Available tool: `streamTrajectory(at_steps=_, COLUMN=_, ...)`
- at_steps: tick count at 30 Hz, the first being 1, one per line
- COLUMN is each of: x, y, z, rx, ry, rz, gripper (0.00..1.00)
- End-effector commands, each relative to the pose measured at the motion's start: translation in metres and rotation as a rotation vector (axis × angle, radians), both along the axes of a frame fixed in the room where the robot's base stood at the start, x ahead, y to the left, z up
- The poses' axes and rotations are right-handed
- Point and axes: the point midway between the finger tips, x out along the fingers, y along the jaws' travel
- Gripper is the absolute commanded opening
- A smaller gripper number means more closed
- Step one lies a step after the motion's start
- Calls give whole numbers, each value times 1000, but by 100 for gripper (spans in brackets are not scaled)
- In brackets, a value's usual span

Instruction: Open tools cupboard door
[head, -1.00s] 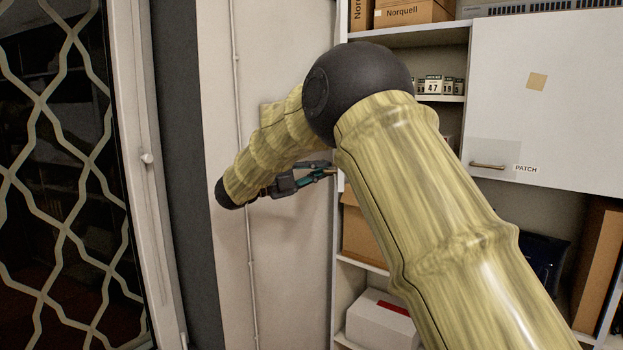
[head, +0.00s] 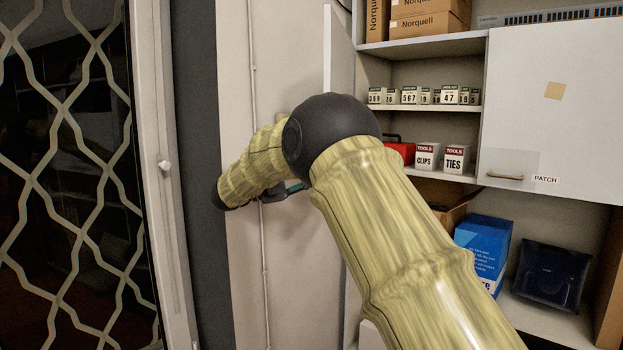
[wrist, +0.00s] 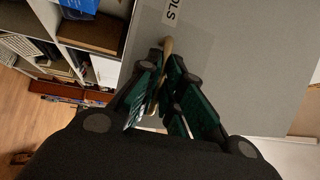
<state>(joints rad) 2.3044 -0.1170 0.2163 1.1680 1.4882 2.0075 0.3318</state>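The tools cupboard door (wrist: 245,70) is a grey panel in the wrist view, with a label partly reading "OLS". Its slim tan handle (wrist: 167,46) lies between the fingertips of my gripper (wrist: 163,60), which look closed around it. In the head view the door (head: 339,50) shows as a narrow pale panel, standing out from the cabinet's left side. The shelves beside it are exposed. My arm hides most of my gripper and the handle there; only a small part shows below the forearm.
The PATCH door (head: 556,110) on the right is closed. A lattice-covered dark door (head: 70,180) stands at left, with pale wall between.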

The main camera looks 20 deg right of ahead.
Motion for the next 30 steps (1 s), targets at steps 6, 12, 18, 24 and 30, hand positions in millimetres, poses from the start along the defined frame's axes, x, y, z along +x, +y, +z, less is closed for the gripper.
streamTrajectory(at_steps=6, x=0, y=0, z=0, rx=0, ry=0, rz=0, gripper=30)
streamTrajectory(at_steps=12, x=0, y=0, z=0, rx=0, ry=0, rz=0, gripper=30)
streamTrajectory(at_steps=18, x=2, y=13, z=-2, rx=-2, ry=-1, rz=1, gripper=30)
streamTrajectory(at_steps=24, x=6, y=40, z=-8, rx=-3, ry=0, rz=1, gripper=30)
streamTrajectory(at_steps=30, x=9, y=61, z=-11, rx=-1, ry=-1, rz=0, gripper=30)
